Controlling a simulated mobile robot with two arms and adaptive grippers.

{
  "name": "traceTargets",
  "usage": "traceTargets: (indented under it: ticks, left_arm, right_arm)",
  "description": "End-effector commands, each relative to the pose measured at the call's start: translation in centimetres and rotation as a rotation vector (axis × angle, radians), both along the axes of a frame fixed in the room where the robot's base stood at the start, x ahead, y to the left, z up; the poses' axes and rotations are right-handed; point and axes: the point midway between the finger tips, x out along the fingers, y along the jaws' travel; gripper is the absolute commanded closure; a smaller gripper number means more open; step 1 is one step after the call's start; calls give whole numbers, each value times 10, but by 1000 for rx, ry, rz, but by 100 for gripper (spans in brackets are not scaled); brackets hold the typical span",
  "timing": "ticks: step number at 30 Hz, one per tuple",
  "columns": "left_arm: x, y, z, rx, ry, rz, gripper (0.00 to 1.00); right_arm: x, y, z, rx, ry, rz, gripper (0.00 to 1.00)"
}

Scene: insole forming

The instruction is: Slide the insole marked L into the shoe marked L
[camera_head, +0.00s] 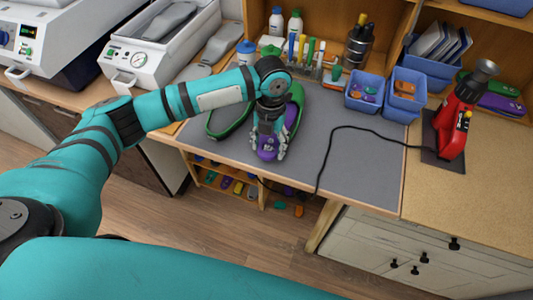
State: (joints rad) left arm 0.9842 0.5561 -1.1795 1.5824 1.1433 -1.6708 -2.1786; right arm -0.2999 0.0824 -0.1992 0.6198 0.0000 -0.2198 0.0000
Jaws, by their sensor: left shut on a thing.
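My left gripper (268,148) points down over the front part of the grey work mat and is shut on a purple insole (267,155), whose end shows between the fingers. Two green-edged shoes lie on the mat behind it, one at the left (213,130) and one at the right (298,94). My left wrist and gripper hide parts of both shoes. Some purple shows beside the right shoe's edge. I cannot read any L mark on the insole or the shoes. My right gripper is out of view.
Blue bins (364,92) stand at the mat's back right. A red heat tool (453,125) stands at the right, its black cable (345,130) crossing the mat. Bottles and tools line the back. A white press machine (150,58) is at the left. The mat's right half (360,165) is mostly clear.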

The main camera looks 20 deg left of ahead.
Motion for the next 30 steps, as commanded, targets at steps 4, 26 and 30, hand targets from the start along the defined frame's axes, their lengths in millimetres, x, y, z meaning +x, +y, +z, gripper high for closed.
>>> traceTargets:
  ticks: [4,26,30]
  left_arm:
    - [13,0,-4,-2,-2,2,65]
    - [60,3,-12,0,-25,2,65]
    - [61,3,-12,0,-26,1,65]
  right_arm:
    - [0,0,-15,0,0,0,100]
    - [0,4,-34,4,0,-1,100]
    - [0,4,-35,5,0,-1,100]
